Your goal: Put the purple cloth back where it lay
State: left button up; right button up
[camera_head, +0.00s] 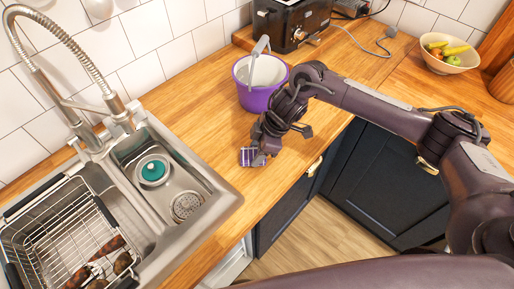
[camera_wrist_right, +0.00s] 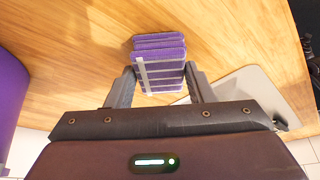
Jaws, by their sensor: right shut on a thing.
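The purple cloth (camera_wrist_right: 158,68) is a folded, striped purple and white stack between the fingers of my right gripper (camera_wrist_right: 160,85) in the right wrist view. In the head view the cloth (camera_head: 247,157) shows at the tip of my right gripper (camera_head: 262,154), over the wooden counter between the sink and the purple bucket. The gripper is shut on the cloth. I cannot tell whether the cloth touches the counter. My left gripper is not in view.
A purple bucket (camera_head: 262,97) stands on the counter behind the gripper. The steel sink (camera_head: 218,205) with a wire rack (camera_head: 62,232) is at the left. A black toaster (camera_head: 285,22) and a fruit bowl (camera_head: 446,62) stand farther back. The counter (camera_head: 215,115) left of the bucket is clear.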

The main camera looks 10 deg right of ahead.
jog(key=shift+f, duration=0.1)
jog(key=o, duration=1)
jog(key=shift+o, duration=0.2)
jog(key=b+v, duration=0.1)
jog(key=v, duration=1.1)
jog(key=shift+b, duration=0.35)
